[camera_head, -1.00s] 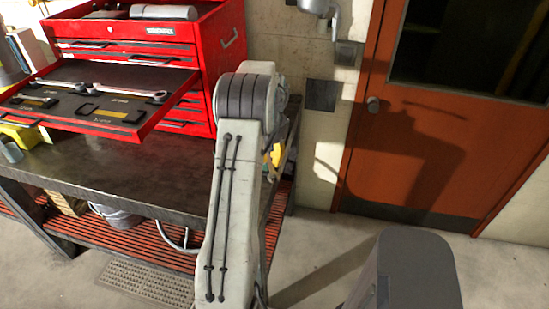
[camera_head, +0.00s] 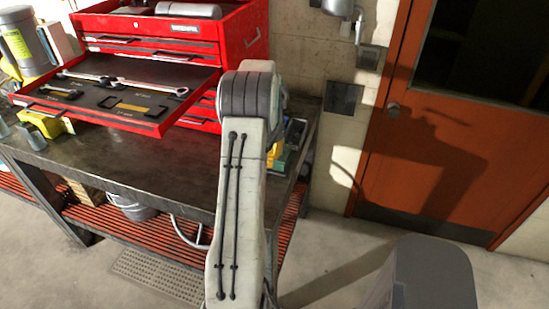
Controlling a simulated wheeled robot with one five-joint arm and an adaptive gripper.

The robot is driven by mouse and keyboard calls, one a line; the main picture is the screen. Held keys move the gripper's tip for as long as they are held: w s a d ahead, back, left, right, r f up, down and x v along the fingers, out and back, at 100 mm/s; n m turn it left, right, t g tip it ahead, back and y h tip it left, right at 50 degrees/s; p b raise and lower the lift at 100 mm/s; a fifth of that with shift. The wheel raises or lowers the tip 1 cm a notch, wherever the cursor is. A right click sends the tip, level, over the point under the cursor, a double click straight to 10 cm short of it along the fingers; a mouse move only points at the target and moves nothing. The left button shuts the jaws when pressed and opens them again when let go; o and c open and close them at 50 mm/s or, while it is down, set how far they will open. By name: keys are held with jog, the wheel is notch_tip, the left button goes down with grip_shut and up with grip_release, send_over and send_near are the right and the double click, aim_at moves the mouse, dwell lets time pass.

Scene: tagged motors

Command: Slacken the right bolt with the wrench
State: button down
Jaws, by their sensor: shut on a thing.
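Silver wrench-like tools (camera_head: 150,87) lie across the open drawer (camera_head: 150,129) of a red tool chest, at the upper left of the head view. I cannot tell if one of them is the task's wrench. The right bolt and its motor are not seen. My gripper is not in view. Only my arm shows, rising through the middle of the view and bending away at a grey joint, so whatever my gripper holds is hidden too.
The red tool chest (camera_head: 245,40) stands on a dark workbench (camera_head: 130,170) with a red slatted lower shelf (camera_head: 130,235). A bucket (camera_head: 135,209) sits underneath. Yellow items (camera_head: 45,123) lie at the bench's left. An orange door (camera_head: 420,160) is at the right, with clear floor before it.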

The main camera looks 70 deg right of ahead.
jog(key=w+d+m+p, duration=0.4)
jog(key=w+m, duration=0.4)
jog(key=m, duration=0.3)
jog(key=shift+w+d+p, duration=0.3)
jog(key=shift+d+p, duration=0.1)
jog(key=shift+p, duration=0.05)
dwell(0.4)
jog(key=shift+f+b, duration=1.05)
jog(key=shift+f, duration=0.65)
dwell(1.0)
dwell(0.4)
jog(key=shift+s+a+f+n+b, duration=0.1)
jog(key=shift+s+a+n+b, duration=0.25)
jog(key=shift+n+b, duration=0.25)
jog(key=shift+s+a+n+b, duration=0.3)
jog(key=shift+a+n+b, duration=0.15)
jog(key=shift+n, duration=0.05)
